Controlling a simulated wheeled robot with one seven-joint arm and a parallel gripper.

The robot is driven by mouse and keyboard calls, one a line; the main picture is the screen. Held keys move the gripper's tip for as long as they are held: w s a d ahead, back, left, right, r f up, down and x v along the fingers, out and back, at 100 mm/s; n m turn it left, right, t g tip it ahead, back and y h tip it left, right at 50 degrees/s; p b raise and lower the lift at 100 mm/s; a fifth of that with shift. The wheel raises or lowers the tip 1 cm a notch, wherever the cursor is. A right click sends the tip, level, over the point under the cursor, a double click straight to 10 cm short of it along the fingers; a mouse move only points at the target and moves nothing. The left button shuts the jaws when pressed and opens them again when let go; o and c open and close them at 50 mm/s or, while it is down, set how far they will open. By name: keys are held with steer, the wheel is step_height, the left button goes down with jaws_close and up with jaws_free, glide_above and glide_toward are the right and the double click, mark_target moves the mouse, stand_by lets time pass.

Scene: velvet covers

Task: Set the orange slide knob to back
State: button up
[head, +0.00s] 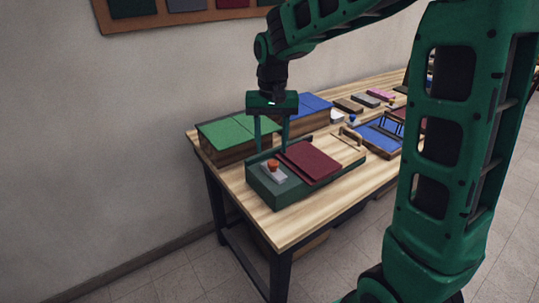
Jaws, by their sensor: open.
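The orange slide knob (272,164) sits on a light grey plate (272,174) on top of a dark green box (283,197), near the front left end of the table. From this angle I cannot tell exactly where along its track the knob stands. My gripper (271,149) points down over the back of the green box, with its two green fingers spread apart. The fingertips are close to the box, just behind and above the knob. I cannot tell whether a fingertip touches the box.
A dark red panel (313,160) lies beside the knob. A green-topped box (226,136) and a blue-topped box (313,106) stand behind. A wooden handle (351,133) and a blue tray (378,139) lie to the right. The bare table edge (290,236) is in front.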

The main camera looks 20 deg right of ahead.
mark_target(274, 162)
step_height(274, 162, up, 6)
steer(key=shift+f, duration=0.1)
stand_by(0.5)
steer(key=s+d+f+m, duration=0.2)
steer(key=s+d, duration=1.1)
steer(key=s, duration=0.3)
steer(key=s+d+f, duration=0.1)
steer(key=s+f, duration=0.1)
steer(key=s, duration=0.5)
steer(key=s+d+f, duration=0.2)
steer(key=s+f, duration=0.1)
steer(key=s, duration=0.4)
steer(key=shift+w+f, duration=0.1)
steer(key=shift+w, duration=0.05)
steer(key=shift+w+f, duration=0.2)
steer(key=shift+w, duration=0.3)
